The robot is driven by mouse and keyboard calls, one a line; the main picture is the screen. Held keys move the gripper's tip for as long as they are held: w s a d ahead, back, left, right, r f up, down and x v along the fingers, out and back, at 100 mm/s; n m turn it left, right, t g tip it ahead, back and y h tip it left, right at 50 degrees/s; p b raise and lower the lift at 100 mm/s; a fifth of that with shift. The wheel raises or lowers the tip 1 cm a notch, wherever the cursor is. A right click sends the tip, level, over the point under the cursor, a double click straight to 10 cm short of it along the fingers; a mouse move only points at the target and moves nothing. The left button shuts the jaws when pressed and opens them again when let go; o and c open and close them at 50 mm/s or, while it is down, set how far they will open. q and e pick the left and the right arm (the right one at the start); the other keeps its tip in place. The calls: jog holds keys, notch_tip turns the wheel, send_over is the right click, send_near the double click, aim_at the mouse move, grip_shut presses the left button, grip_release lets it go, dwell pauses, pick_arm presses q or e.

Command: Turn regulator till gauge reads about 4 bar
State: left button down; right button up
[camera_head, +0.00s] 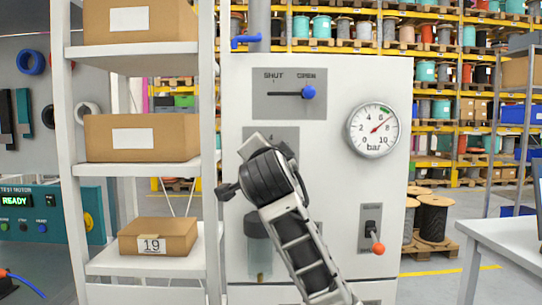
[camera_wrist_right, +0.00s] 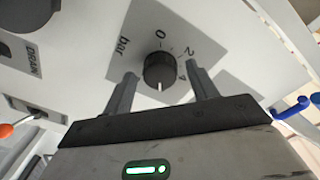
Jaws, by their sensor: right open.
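The regulator knob (camera_wrist_right: 159,70) is black and round with a white pointer mark that faces the bottom of the right wrist view. It sits on a grey plate marked 0, 2, 4 and bar. My right gripper (camera_wrist_right: 163,74) is open, its two fingers on either side of the knob with gaps, not clamped on it. In the head view my right wrist covers the knob; part of its plate (camera_head: 285,134) shows. The round white gauge (camera_head: 373,130) is on the panel at right. Its red needle points up and right, seemingly between 6 and 8. My left gripper is out of view.
A blue-knobbed SHUT/OPEN lever (camera_head: 308,92) is above the plate and points right. A lever with an orange tip (camera_head: 378,248) is at the lower right of the panel. A shelf with cardboard boxes (camera_head: 142,138) stands close on the left, a white table (camera_head: 510,240) on the right.

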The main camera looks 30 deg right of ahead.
jog(key=c, duration=1)
jog(key=shift+f+n+t+y, duration=0.15)
jog(key=shift+n+t, duration=0.1)
jog(key=shift+n, duration=4.35)
jog(key=shift+r+n+t+y, duration=0.15)
jog(key=shift+n+t, duration=0.1)
jog(key=shift+n, duration=4.35)
jog(key=shift+f, duration=0.1)
